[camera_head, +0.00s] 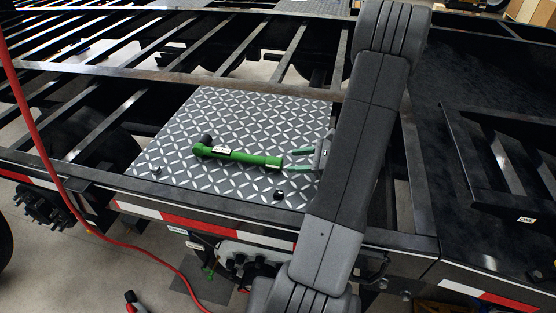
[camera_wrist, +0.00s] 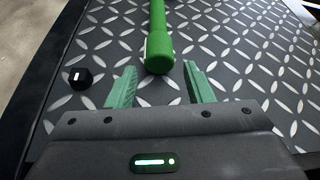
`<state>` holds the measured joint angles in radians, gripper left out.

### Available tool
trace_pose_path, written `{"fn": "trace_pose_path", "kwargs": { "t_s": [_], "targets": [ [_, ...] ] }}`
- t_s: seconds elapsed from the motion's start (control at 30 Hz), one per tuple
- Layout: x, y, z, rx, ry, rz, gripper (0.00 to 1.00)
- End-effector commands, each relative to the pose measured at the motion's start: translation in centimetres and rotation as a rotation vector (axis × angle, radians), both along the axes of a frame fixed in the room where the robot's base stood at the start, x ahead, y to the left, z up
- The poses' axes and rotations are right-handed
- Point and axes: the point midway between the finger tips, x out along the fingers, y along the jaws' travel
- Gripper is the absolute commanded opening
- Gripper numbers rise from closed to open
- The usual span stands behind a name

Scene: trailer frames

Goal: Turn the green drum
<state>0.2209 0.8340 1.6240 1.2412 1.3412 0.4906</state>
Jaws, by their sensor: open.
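No drum can be made out in either view. A green tool (camera_head: 235,155) with a long round handle and a darker head at its left end lies on the grey diamond-pattern plate (camera_head: 255,115). A white label shows on it. In the wrist view the near end of the green handle (camera_wrist: 158,50) points toward me. My gripper (camera_head: 290,160) is open and empty, with green fingers. In the wrist view its fingertips (camera_wrist: 159,70) stand to the left and right of the handle's end. I cannot tell how high they are above the plate.
A small black hexagonal piece (camera_head: 279,195) lies on the plate near its front edge. It also shows in the wrist view (camera_wrist: 80,78). Black trailer beams with open gaps (camera_head: 225,83) lie behind and left of the plate. A red hose (camera_head: 68,200) runs down the left.

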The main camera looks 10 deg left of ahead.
Motion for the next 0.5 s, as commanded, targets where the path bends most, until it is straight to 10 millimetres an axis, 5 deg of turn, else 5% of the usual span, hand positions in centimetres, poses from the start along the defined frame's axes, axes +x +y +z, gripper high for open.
{"fn": "trace_pose_path", "kwargs": {
  "t_s": [0.2,0.5],
  "targets": [
    [0.4,4.1,-1.5,0.0,0.003,0.003,0.47],
    [0.7,6.5,-2.6,0.0,0.0,0.0,0.47]
  ]
}}
